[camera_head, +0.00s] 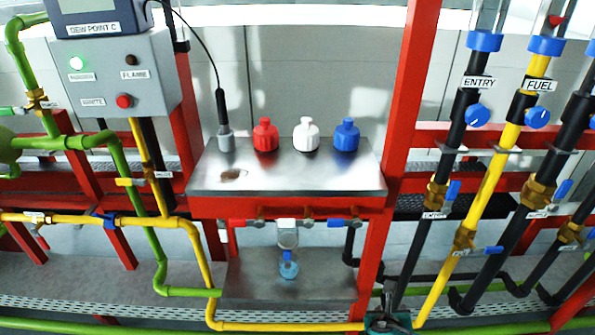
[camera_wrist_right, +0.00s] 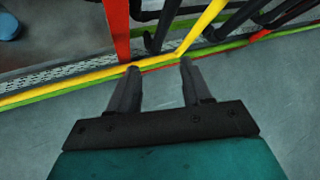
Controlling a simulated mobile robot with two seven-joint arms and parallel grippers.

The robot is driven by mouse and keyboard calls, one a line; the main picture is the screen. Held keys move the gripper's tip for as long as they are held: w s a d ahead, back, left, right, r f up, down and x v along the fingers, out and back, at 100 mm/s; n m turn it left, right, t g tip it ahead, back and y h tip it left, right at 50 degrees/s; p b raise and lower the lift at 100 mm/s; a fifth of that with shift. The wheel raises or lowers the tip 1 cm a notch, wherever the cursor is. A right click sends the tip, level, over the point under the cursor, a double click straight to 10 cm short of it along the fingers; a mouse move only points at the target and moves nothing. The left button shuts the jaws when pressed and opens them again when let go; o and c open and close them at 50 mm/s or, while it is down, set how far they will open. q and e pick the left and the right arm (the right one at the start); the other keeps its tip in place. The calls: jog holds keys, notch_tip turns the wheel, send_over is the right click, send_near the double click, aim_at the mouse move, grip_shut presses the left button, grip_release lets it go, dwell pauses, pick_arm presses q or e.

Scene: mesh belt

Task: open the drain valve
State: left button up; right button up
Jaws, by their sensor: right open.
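Several small lever valves sit on the pipes, but I cannot read which label says drain. Blue-levered brass valves (camera_head: 438,194) with small labels are on the right-hand pipes. My right gripper (camera_head: 388,290) is low at the bottom right of the head view, below the shelf. Its two fingers (camera_wrist_right: 159,66) are apart and empty in the wrist view, over grey floor near the yellow pipe. My left gripper is not in view.
A steel shelf (camera_head: 220,177) holds red, white and blue bottles. A lower steel tray (camera_head: 240,280) holds a small blue-capped bottle (camera_head: 288,266). A red post (camera_head: 408,90) stands right of the shelf. Yellow pipe (camera_head: 270,327) runs low in front; floor is clear in the wrist view.

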jog(key=s+d+m+h, duration=0.1)
jog(key=s+d+h, duration=0.1)
jog(key=d, duration=0.8)
jog(key=s+a+f+m+g+y, duration=0.25)
jog(key=s+a+m+y, duration=0.45)
jog(key=s+a+m, duration=0.55)
jog(key=s+d+r+m+t+y, duration=0.2)
jog(key=d+r+m+t, duration=0.2)
jog(key=d+r+m, duration=0.75)
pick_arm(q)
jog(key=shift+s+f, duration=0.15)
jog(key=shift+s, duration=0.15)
pick_arm(e)
jog(key=a+f+m, duration=0.1)
jog(key=a+m, duration=0.6)
jog(key=a, duration=0.6)
jog(key=shift+w+a+f+m, duration=0.2)
jog(key=shift+f+m, duration=0.2)
